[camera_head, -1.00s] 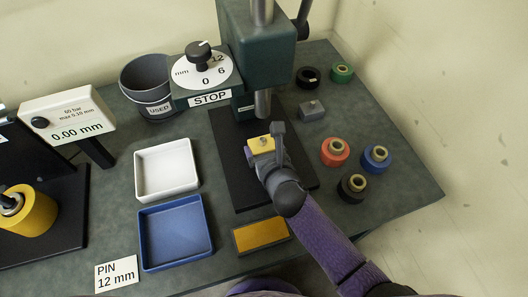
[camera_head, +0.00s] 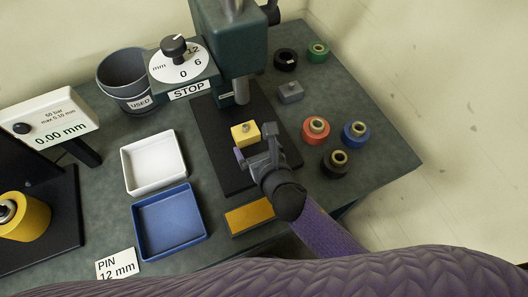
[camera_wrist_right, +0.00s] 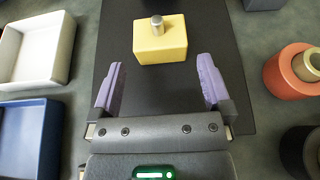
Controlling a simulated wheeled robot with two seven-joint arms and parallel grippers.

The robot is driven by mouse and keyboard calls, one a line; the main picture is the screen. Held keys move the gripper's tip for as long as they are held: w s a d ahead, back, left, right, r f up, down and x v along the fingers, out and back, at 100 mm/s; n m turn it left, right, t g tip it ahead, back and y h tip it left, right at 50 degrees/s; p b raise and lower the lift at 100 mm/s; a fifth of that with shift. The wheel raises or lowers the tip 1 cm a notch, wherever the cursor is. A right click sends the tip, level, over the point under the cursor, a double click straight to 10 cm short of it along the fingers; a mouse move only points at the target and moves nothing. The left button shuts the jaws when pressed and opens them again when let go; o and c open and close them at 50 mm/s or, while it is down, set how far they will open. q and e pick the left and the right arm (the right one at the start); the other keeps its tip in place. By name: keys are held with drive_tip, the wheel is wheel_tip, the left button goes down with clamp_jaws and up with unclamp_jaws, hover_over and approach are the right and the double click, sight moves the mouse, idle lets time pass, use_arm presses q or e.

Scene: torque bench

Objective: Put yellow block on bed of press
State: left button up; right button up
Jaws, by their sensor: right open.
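The yellow block (camera_head: 245,133), with a small metal pin on its top, sits on the black bed of the press (camera_head: 213,125). It also shows in the right wrist view (camera_wrist_right: 160,43), upright on the black plate and beyond the fingertips. My right gripper (camera_head: 255,150) is open, just on the near side of the block and apart from it. Its two purple fingers (camera_wrist_right: 160,85) are spread wide in the right wrist view with nothing between them. The press ram (camera_head: 241,90) hangs behind the block, not over it. My left gripper is not in view.
A white tray (camera_head: 183,165) and a blue tray (camera_head: 203,232) stand to the left. A yellow-orange pad (camera_head: 249,216) lies at the bench front. Red (camera_head: 315,131), blue (camera_head: 356,135) and black (camera_head: 335,164) rollers and a grey block (camera_head: 290,92) stand right of the bed.

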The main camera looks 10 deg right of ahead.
drive_tip(key=p+v, duration=0.1)
drive_tip(key=v, duration=0.4)
drive_tip(key=shift+s+d+r, duration=0.1)
drive_tip(key=shift+s+r, duration=0.05)
drive_tip(key=shift+s, duration=0.1)
drive_tip(key=shift+s+d+r, duration=0.1)
drive_tip(key=shift+s+d, duration=0.05)
drive_tip(key=shift+s, duration=0.2)
